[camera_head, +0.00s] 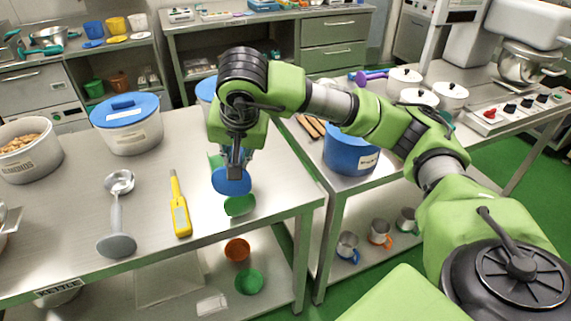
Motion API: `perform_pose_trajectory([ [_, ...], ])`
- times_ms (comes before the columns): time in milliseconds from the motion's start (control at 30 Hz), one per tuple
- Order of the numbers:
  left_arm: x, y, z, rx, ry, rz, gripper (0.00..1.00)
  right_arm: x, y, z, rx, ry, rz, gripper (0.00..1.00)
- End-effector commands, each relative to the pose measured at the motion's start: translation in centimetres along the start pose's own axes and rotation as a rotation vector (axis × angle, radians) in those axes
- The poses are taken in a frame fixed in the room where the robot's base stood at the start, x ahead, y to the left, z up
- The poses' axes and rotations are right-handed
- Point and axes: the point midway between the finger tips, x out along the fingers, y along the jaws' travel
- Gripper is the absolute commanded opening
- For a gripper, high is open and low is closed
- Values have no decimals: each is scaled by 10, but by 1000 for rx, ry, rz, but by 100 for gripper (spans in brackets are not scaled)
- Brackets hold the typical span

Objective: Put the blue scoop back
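The blue scoop (231,182) is at the right part of the steel table, its bowl just below the fingers of my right gripper (236,163). My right arm comes in from the right and bends down over it. The fingers look closed on the scoop's handle, which they mostly hide. A green scoop (240,206) lies on the table just in front of the blue bowl, near the table's right edge. I cannot tell whether the blue scoop touches the table. My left gripper is not in view.
On the steel table (85,215) are a yellow thermometer-like tool (180,210), a grey ladle (117,215), a blue-lidded tub (128,124) and a tub of nuts (27,150). A blue pot (350,152) stands on the right-hand table.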

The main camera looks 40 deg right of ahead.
Motion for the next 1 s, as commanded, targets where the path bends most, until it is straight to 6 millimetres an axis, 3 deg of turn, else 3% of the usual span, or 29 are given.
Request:
perform_pose_trajectory([
  [267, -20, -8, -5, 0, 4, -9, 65, 39, 51, -45, 8, 0, 9, 0],
  [500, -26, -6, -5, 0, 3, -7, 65, 82, 76, -54, 2, 0, 4, 0],
  [767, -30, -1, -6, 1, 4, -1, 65, 103, 89, -58, 2, 0, 3, 0],
  [1000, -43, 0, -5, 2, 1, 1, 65, 129, 94, -47, 2, 0, 1, 0],
])
